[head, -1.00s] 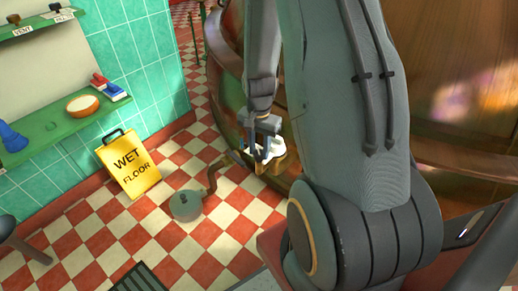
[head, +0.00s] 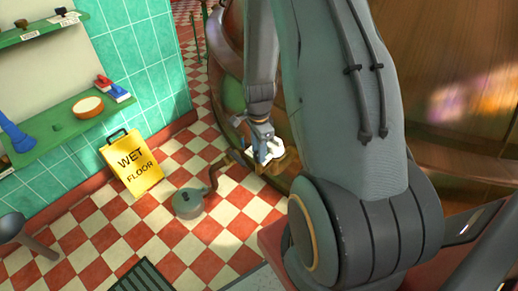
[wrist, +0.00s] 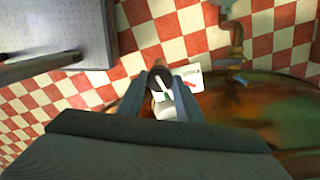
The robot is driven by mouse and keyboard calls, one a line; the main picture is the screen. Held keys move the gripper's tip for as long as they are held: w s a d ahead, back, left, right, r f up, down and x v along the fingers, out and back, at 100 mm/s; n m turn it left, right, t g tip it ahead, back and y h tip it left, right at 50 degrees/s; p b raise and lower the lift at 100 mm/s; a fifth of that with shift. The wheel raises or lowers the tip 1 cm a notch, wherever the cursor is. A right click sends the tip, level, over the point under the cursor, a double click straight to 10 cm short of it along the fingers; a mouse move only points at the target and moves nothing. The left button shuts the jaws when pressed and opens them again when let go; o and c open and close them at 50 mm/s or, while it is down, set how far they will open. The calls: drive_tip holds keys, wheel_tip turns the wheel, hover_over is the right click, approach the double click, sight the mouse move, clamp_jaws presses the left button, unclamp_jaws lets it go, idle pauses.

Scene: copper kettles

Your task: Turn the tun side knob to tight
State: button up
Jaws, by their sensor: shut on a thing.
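The tun (head: 228,62) is a big rounded copper vessel behind my arm in the head view. Its side also fills the lower right of the wrist view (wrist: 260,112). My gripper (head: 266,155) is low at the tun's side. In the wrist view my gripper (wrist: 161,92) has its two fingers on either side of a small dark round knob (wrist: 160,74) with a white mark, and is shut on it. A white plate (wrist: 189,76) with red and green marks is beside the knob. My fingers hide much of the knob, and I cannot read its setting.
A yellow wet floor sign (head: 136,164) stands on the checkered floor (head: 100,232) at left. A green shelf (head: 60,128) with a bowl and brushes is on the tiled wall.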

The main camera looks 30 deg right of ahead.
drive_tip(key=shift+m+p, duration=0.35)
drive_tip(key=shift+m, duration=0.85)
drive_tip(key=o, duration=1)
drive_tip(key=shift+o, duration=0.2)
drive_tip(key=shift+r, duration=0.1)
wheel_tip(320, 180, up, 8)
drive_tip(key=shift+f, duration=0.15)
